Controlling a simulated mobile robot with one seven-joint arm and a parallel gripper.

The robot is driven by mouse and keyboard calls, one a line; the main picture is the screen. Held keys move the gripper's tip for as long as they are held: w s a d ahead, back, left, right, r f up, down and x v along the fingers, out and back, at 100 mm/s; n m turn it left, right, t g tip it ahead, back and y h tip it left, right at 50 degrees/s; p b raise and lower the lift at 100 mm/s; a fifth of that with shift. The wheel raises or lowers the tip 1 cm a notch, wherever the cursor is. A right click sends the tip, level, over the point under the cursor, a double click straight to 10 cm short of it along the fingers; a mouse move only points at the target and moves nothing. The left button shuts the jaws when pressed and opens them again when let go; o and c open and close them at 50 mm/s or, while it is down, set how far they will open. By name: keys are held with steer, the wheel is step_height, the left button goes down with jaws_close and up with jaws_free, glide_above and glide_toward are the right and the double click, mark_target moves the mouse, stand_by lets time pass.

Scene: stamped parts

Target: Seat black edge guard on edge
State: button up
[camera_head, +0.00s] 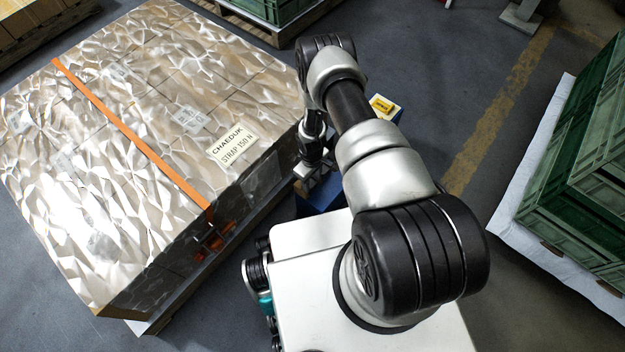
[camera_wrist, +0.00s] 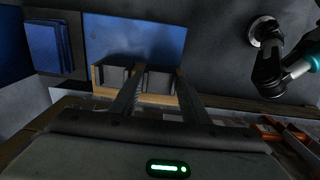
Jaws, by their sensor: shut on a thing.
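In the wrist view my gripper (camera_wrist: 159,72) has its two fingers closed on a dark edge guard (camera_wrist: 158,83) between the tips. The guard is at a tan-rimmed holder (camera_wrist: 99,82), and I cannot tell whether it is clear of it. Another dark guard (camera_wrist: 112,76) sits beside it. In the head view my gripper (camera_head: 318,168) is beside the right side of the film-wrapped load (camera_head: 120,190), low over a blue stand (camera_head: 322,196). An orange strap (camera_head: 130,133) crosses the load and runs over its near edge. The held guard is too small to make out there.
An orange-handled tensioner (camera_head: 213,240) hangs at the strap's near end. A box with a yellow top (camera_head: 382,105) stands behind my arm. Green crates (camera_head: 585,150) stand on a pale base at the right. Open floor (camera_head: 430,130) lies between.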

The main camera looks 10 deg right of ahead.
steer(key=o, duration=1.1)
step_height(320, 180, up, 18)
steer(key=p, duration=0.5)
steer(key=shift+a+f, duration=0.1)
steer(key=shift+f, duration=0.15)
